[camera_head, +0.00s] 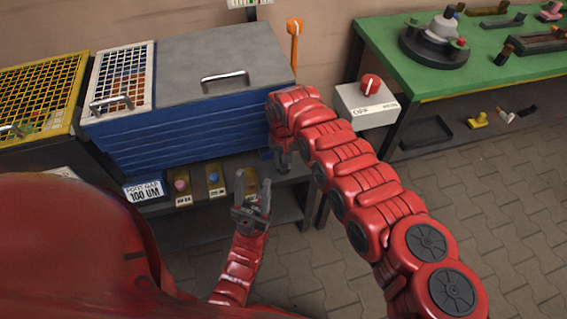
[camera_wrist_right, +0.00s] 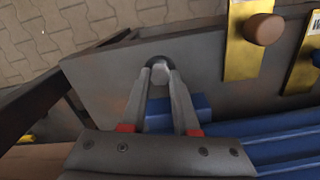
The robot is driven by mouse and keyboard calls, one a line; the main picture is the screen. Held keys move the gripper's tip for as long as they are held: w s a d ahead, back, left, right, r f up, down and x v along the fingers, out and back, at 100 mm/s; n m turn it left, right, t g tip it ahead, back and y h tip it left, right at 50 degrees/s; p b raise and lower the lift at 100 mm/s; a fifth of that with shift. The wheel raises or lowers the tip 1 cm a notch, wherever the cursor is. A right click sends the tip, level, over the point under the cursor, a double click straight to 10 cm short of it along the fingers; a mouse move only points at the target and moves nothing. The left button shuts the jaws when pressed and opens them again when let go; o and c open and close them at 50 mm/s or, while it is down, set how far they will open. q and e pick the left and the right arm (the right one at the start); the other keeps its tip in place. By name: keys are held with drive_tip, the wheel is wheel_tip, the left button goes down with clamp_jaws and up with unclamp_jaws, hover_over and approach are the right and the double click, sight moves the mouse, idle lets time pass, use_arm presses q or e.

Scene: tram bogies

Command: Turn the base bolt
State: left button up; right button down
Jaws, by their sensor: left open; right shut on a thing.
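My right gripper (camera_wrist_right: 160,72) is shut on a small grey bolt head (camera_wrist_right: 159,75), the base bolt, at the grey shelf beneath the blue cabinet. The fingertips close around the sides of the head, and its lower part is hidden. In the head view my right gripper (camera_head: 283,160) is at the cabinet's lower right corner, and the bolt cannot be made out there. My left gripper (camera_head: 252,203) is open and empty, in front of the shelf and left of the right gripper.
The blue cabinet (camera_head: 190,135) has a grey lid and a mesh lid with handles. Yellow plates with knobs (camera_head: 182,187) sit on the shelf. A grey switch box (camera_head: 366,104) with a red knob and a green table (camera_head: 480,65) stand at right. Paved floor is open in front.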

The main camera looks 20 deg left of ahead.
sight(283, 165)
drive_tip(key=n+b, duration=0.2)
drive_tip(key=n, duration=0.3)
drive_tip(key=shift+w+f, duration=0.1)
drive_tip(key=shift+n+b, duration=1.05)
drive_tip(key=shift+n, duration=1.35)
drive_tip(key=c, duration=0.7)
unclamp_jaws()
drive_tip(key=shift+o, duration=0.2)
wheel_tip(283, 165, up, 18)
drive_tip(key=shift+f+p, duration=0.25)
drive_tip(key=shift+p, duration=0.1)
